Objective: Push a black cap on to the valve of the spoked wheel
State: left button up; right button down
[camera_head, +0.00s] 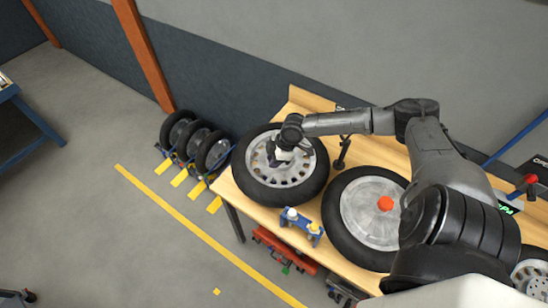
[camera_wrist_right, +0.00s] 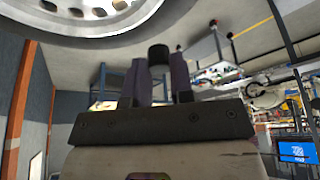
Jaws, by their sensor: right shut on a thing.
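The spoked wheel (camera_head: 303,175) lies flat on the wooden bench, with a black tyre and a silver slotted rim. Part of its rim shows at the top left of the right wrist view (camera_wrist_right: 75,12). My right gripper (camera_head: 276,160) is over the wheel's rim. In the right wrist view it is shut on a black cap (camera_wrist_right: 158,53), which sticks up between the two fingertips. The cap is hidden in the head view. I cannot make out the valve, nor whether the cap touches it. My left gripper is not in view.
A second wheel (camera_head: 359,213) with a plain disc and an orange-red knob (camera_head: 385,203) lies to the right. A small blue holder (camera_head: 299,226) with white and yellow tops stands at the bench's (camera_head: 234,193) front edge. Several tyres (camera_head: 197,143) stand on the floor at left.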

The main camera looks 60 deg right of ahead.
jog(key=shift+d+f, duration=0.2)
jog(key=shift+d, duration=0.05)
jog(key=shift+a+f+b, duration=0.1)
jog(key=shift+f+b, duration=3.1)
jog(key=shift+f, duration=0.8)
jog(key=shift+s+p, duration=0.1)
jog(key=shift+p, duration=0.2)
jog(key=shift+f, duration=0.4)
jog(key=shift+f+b, duration=0.4)
jog(key=shift+b, duration=0.1)
